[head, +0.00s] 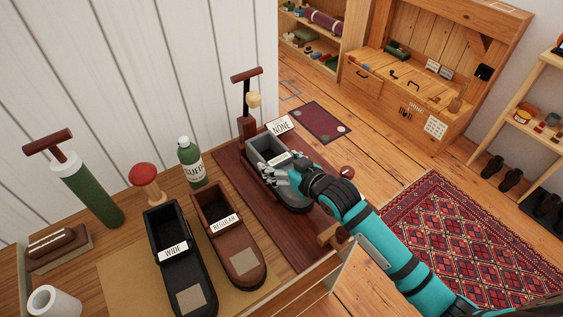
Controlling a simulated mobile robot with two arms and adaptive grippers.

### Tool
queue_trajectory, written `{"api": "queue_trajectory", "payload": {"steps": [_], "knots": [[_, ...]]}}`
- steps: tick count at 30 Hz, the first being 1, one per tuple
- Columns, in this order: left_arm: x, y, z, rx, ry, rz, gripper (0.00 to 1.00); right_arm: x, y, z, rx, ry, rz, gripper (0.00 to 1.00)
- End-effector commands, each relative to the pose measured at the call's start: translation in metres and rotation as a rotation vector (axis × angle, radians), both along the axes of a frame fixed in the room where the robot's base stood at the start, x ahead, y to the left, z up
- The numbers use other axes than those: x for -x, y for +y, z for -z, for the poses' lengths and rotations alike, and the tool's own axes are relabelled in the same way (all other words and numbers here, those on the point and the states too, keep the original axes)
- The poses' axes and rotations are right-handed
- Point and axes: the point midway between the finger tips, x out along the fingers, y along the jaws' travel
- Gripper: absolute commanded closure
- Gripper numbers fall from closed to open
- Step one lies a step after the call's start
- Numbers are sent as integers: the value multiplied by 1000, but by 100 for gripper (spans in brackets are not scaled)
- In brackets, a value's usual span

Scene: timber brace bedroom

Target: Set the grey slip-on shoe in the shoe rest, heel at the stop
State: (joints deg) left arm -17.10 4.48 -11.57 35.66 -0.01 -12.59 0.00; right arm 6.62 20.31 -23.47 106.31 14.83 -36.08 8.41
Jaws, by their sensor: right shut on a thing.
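The grey slip-on shoe (264,147) is on or just above the dark red-brown board (228,160). Its open heel end points to the back, its rounded toe to the front right. My right gripper (277,172) is shut on the shoe around its middle, with pale fingers at its left side. The hand hides part of the shoe's middle and right side. A brown wooden edge, seemingly of the shoe rest, shows along the shoe's left side. I cannot tell whether the heel touches the stop. My left gripper is not in view.
Left of the board stand a brown shoe labelled REGULAR (213,203) and a black shoe labelled WIDE (159,217). A green bottle (190,166), a red-topped stand (142,175) and a green pump (88,192) stand behind. A T-handled post (247,98) rises beyond the shoe, near a NONE card (281,124).

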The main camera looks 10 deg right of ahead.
Motion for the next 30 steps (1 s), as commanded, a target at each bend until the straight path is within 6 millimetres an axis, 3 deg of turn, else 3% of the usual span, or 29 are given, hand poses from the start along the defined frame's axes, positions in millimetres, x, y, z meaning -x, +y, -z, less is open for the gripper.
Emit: {"api": "queue_trajectory", "payload": {"steps": [4,5,9,20,30], "knots": [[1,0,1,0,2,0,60,-1,0,1,-2,-4,0,71],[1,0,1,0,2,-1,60,0,0,3,0,-1,0,19],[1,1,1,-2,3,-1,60,0,0,2,0,-1,0,0],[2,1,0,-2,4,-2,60,2,-1,-1,0,0,0,0],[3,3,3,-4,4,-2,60,57,-25,-25,1,1,0,0]]}}
